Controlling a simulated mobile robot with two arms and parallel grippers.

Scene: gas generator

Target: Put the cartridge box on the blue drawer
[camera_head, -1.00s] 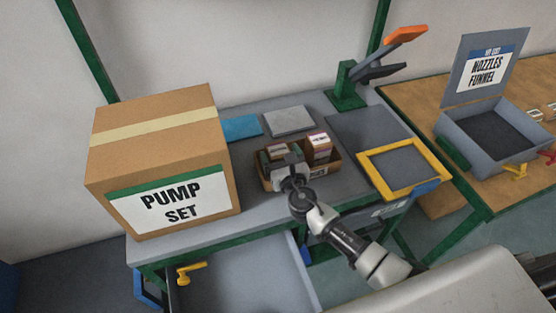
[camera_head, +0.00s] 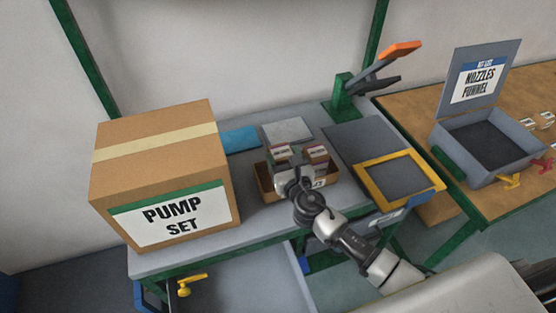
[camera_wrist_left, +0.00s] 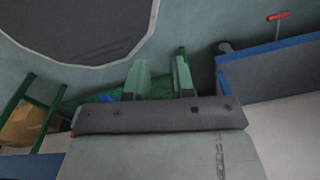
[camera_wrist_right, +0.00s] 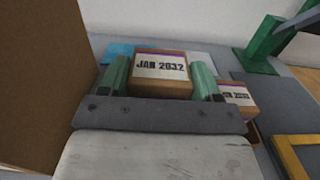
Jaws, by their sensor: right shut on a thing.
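My right gripper (camera_head: 290,168) is shut on a small cartridge box (camera_wrist_right: 161,72) with a "JAN 2032" label, also visible in the head view (camera_head: 279,152). The green fingers are at the box's two sides, and the box appears raised out of the open brown tray (camera_head: 266,185). Another similar box (camera_head: 316,153) stands in the tray's right part. An open grey drawer (camera_head: 245,283) lies under the table front, with a blue part (camera_head: 303,264) at its right; its front is out of view. My left gripper (camera_wrist_left: 163,80) is open and empty, in its wrist view only.
A large "PUMP SET" carton (camera_head: 165,185) stands left of the tray. A blue mat (camera_head: 240,138) and a grey plate (camera_head: 288,131) lie behind it. A yellow frame (camera_head: 400,184) is to the right, with a green press (camera_head: 345,98) behind. A grey bin (camera_head: 487,140) stands on the wooden table.

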